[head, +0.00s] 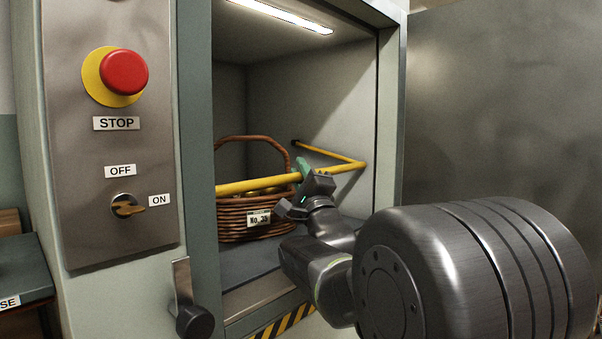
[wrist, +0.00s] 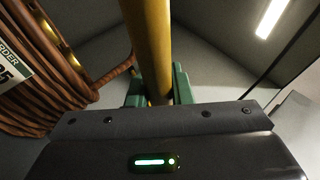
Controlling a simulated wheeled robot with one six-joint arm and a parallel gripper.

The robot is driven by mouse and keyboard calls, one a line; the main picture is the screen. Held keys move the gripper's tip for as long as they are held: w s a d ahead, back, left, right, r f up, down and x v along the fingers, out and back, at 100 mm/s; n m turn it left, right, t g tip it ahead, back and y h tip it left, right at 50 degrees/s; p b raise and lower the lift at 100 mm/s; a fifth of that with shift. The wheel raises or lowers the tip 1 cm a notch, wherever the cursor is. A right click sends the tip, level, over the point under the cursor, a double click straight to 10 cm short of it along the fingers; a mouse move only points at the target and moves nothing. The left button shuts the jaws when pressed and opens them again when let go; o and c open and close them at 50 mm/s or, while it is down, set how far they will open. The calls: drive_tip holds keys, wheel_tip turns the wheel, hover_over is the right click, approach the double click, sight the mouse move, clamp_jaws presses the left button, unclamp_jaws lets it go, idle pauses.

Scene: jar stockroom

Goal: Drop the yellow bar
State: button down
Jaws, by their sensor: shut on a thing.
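The yellow bar (head: 258,184) crosses the front of the open compartment in the head view, about level with the upper part of the basket. In the wrist view the bar (wrist: 148,45) runs between the green fingers (wrist: 157,90) of my gripper. The bar's left end, near the compartment's left edge, cannot be made out clearly.
A brown wicker basket (head: 232,221) with a tag and yellowish contents stands behind the bar in the compartment. A panel (head: 108,190) with a red stop button (head: 124,72) and a key switch (head: 127,205) is at left. A metal door (head: 500,110) stands open at right.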

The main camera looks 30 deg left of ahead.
drive_tip(key=shift+f, duration=0.5)
drive_tip(key=c, duration=1.3)
unclamp_jaws()
drive_tip(key=v, duration=1.3)
drive_tip(key=shift+s+d+f+p, duration=0.15)
drive_tip(key=shift+s+f+p, duration=0.1)
drive_tip(key=shift+f+p, duration=0.1)
drive_tip(key=shift+w+r, duration=0.1)
drive_tip(key=b+x, duration=0.1)
drive_tip(key=x, duration=1.2)
drive_tip(key=shift+w+a+r, duration=0.2)
drive_tip(key=shift+a+r, duration=0.05)
